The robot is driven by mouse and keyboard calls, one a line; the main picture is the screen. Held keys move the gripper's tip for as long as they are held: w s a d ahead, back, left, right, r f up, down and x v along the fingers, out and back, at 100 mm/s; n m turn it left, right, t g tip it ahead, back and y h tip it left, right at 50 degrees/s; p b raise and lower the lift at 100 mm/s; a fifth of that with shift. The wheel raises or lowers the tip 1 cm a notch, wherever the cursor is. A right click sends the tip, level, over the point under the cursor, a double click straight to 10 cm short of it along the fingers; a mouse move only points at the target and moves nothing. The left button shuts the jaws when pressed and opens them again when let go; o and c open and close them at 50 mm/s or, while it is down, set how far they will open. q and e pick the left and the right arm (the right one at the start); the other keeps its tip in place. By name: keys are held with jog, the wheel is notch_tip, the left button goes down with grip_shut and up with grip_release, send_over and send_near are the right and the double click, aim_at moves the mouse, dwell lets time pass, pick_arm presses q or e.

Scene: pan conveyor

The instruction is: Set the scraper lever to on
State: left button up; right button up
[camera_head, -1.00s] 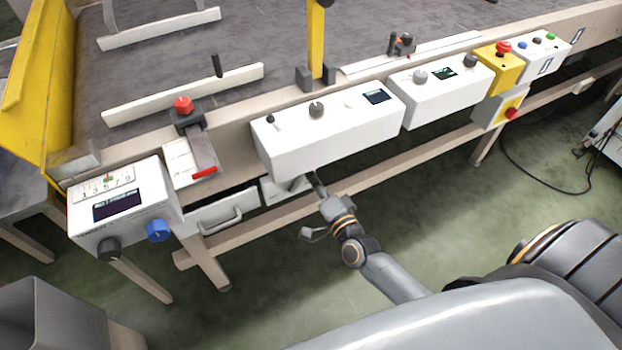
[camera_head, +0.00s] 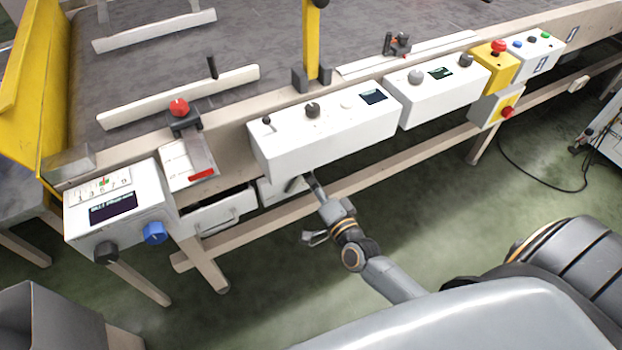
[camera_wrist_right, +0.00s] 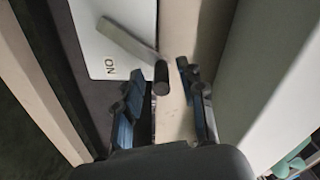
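The scraper lever is a flat grey bar (camera_wrist_right: 128,40) ending in a dark round knob (camera_wrist_right: 161,76), on a white plate (camera_wrist_right: 92,48) marked ON, in the right wrist view. The bar slants across the plate, with its knob past the plate's edge and to the right of the ON mark. My right gripper (camera_wrist_right: 160,82) is open, its two dark fingers on either side of the knob; contact cannot be told. In the head view my right gripper (camera_head: 312,184) is under the white control box (camera_head: 325,145), beside the small grey lever end (camera_head: 296,184). My left gripper is not in view.
A long beige rail (camera_head: 405,165) runs behind and below the right gripper. A drawer (camera_head: 219,212) with a handle and a box with a blue knob (camera_head: 155,233) stand to the left. A second control box (camera_head: 440,95) is to the right. Green floor lies open in front.

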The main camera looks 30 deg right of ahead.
jog(key=s, duration=1.1)
jog(key=shift+d, duration=0.25)
jog(key=shift+s, duration=0.1)
